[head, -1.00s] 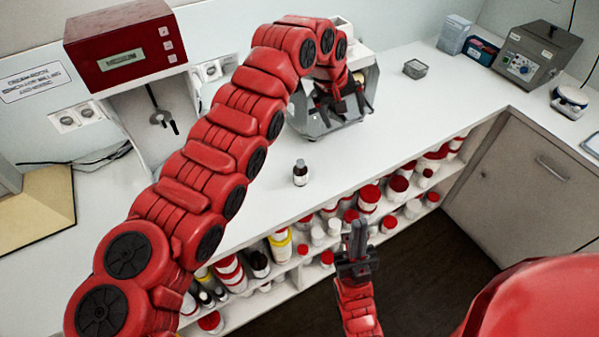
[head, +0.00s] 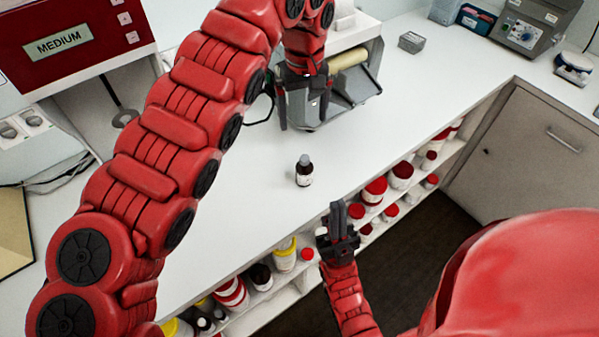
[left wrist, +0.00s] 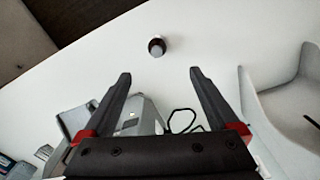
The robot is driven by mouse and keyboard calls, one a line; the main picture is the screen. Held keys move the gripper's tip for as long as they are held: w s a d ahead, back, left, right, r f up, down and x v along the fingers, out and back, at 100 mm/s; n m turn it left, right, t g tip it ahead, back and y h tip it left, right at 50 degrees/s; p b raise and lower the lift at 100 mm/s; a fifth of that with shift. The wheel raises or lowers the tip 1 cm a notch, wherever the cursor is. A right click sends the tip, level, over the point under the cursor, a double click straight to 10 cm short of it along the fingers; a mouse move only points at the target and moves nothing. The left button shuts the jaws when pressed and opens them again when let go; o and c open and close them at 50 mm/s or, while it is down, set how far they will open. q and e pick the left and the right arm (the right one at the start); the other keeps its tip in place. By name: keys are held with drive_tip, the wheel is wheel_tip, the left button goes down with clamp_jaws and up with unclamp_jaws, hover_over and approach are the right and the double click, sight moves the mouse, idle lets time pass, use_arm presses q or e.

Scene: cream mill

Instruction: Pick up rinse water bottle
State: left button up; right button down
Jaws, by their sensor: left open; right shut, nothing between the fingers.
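A small dark brown bottle with a grey cap and white label (head: 304,171) stands upright on the white counter (head: 225,215) in the head view. It may be the rinse water bottle; its label is too small to read. The left wrist view shows the bottle (left wrist: 157,47) beyond the fingertips, between their lines. My left gripper (head: 303,122) is open, fingers pointing down, behind and above the bottle and apart from it. It also shows in the left wrist view (left wrist: 160,75). My right gripper (head: 337,208) is shut and empty, in front of the counter's shelves.
A grey machine with a roller (head: 352,95) stands behind my left gripper. A red device reading MEDIUM (head: 70,45) is at the left. A small grey box (head: 411,42) lies at the back. Shelves below hold several red-capped containers (head: 375,190). The counter around the bottle is clear.

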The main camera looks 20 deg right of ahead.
sight(305, 157)
use_arm(q)
wheel_tip(305, 157, down, 12)
drive_tip(key=p, duration=0.3)
drive_tip(key=shift+w, duration=0.1)
drive_tip(key=shift+f, duration=0.2)
drive_tip(key=f+p, duration=0.2)
drive_tip(key=f, duration=0.1)
drive_tip(key=f+p, duration=0.1)
drive_tip(key=shift+w+d+f, duration=0.15)
drive_tip(key=shift+w+d, duration=0.2)
drive_tip(key=shift+d, duration=0.05)
drive_tip(key=shift+f, duration=0.35)
drive_tip(key=c, duration=1.5)
drive_tip(key=shift+r, duration=0.1)
